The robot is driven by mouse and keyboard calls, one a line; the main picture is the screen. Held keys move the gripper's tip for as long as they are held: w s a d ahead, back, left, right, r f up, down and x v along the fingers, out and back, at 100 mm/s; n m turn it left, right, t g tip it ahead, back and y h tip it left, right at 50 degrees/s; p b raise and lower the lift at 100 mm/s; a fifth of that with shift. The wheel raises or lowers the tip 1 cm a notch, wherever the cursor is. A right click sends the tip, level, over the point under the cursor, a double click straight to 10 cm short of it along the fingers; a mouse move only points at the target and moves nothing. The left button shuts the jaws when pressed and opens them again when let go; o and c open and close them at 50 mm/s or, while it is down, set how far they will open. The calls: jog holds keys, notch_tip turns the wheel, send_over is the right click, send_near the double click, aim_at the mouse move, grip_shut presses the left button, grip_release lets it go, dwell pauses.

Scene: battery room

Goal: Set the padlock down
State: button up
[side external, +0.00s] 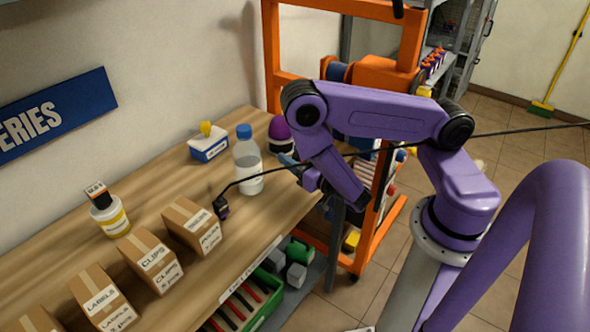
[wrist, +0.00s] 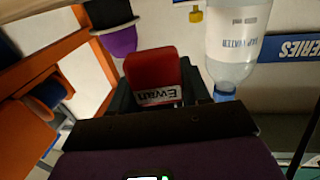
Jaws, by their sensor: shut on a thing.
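The padlock (wrist: 152,75) is a red block with a white label reading "Evan", upside down in the wrist view. My gripper (wrist: 158,92) is shut on it, with dark fingers at both sides of its lower part. The shackle cannot be made out. In the side external view my gripper (side external: 296,172) is at the right end of the wooden bench (side external: 188,272), just right of the clear bottle (side external: 248,170). The padlock cannot be made out there, and I cannot tell its height above the bench.
The blue-capped bottle and a purple-topped container (side external: 281,131) stand close to my gripper. An orange frame (side external: 271,60) rises behind.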

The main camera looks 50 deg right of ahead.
jog(key=shift+f, duration=2.1)
jog(key=shift+f, duration=0.15)
jog(key=o, duration=1.1)
jog(key=shift+s+a+f, duration=0.1)
jog(key=shift+s+a, duration=0.15)
jog(key=shift+s, duration=0.95)
jog(key=shift+s+a+r, duration=0.1)
jog(key=shift+s+a, duration=0.1)
jog(key=shift+s, duration=0.95)
jog(key=shift+s+a+f, duration=0.1)
jog(key=shift+s+a, duration=0.15)
jog(key=shift+s, duration=1.1)
jog(key=c, duration=0.3)
